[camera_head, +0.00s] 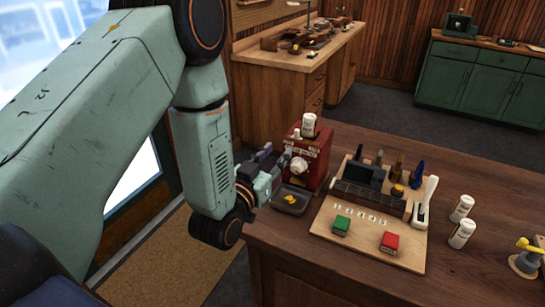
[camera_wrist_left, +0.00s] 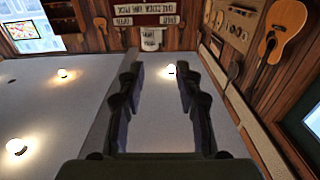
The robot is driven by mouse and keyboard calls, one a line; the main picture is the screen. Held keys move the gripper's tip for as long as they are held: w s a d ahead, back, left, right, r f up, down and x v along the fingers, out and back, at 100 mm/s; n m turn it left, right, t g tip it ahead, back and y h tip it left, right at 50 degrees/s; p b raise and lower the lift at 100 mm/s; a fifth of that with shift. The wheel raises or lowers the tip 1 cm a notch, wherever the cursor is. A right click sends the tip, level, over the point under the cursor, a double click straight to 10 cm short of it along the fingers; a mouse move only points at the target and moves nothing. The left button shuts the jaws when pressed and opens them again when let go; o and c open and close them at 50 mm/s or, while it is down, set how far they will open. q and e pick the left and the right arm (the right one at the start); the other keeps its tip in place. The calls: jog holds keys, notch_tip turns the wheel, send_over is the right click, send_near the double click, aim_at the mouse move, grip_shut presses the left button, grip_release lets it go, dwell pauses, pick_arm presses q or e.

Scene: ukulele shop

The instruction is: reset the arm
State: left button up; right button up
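My left arm (camera_head: 95,130) comes in from the left in the head view and bends down at the elbow. My left gripper (camera_head: 275,160) is at the left front of the red machine (camera_head: 318,155), close to its white round knob (camera_head: 299,166). I cannot tell whether it touches the machine. In the left wrist view, the two dark fingers of the gripper (camera_wrist_left: 160,70) stand apart with nothing between them. My right gripper is in no view.
On the wooden table (camera_head: 500,190) are a dark tray (camera_head: 280,208) with yellow bits below the gripper, a light board (camera_head: 355,240) with green and red boxes, and white canisters (camera_head: 461,234). A workbench (camera_head: 290,60) and a green cabinet (camera_head: 475,85) stand behind.

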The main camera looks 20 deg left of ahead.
pick_arm(q)
jog(key=shift+s+a, duration=0.15)
jog(key=shift+s, duration=0.35)
jog(key=s+f+g, duration=0.1)
jog(key=f, duration=0.2)
jog(key=s+f+g, duration=0.2)
jog(key=f, duration=0.1)
jog(key=s+f+g, duration=0.1)
jog(key=s+f, duration=0.1)
jog(key=f, duration=0.2)
jog(key=shift+d, duration=0.35)
jog(key=s+f+g, duration=0.5)
jog(key=s+f, duration=0.1)
jog(key=s, duration=0.4)
jog(key=s+f+g, duration=0.4)
jog(key=s+f, duration=0.1)
jog(key=s, duration=0.5)
jog(key=s+f+g, duration=0.5)
jog(key=s+f, duration=0.1)
jog(key=s, duration=0.5)
notch_tip(320, 180, down, 19)
jog(key=b, duration=2)
jog(key=shift+w+d+n+y, duration=0.25)
jog(key=shift+w+n+y, duration=0.05)
jog(key=shift+w+n, duration=0.15)
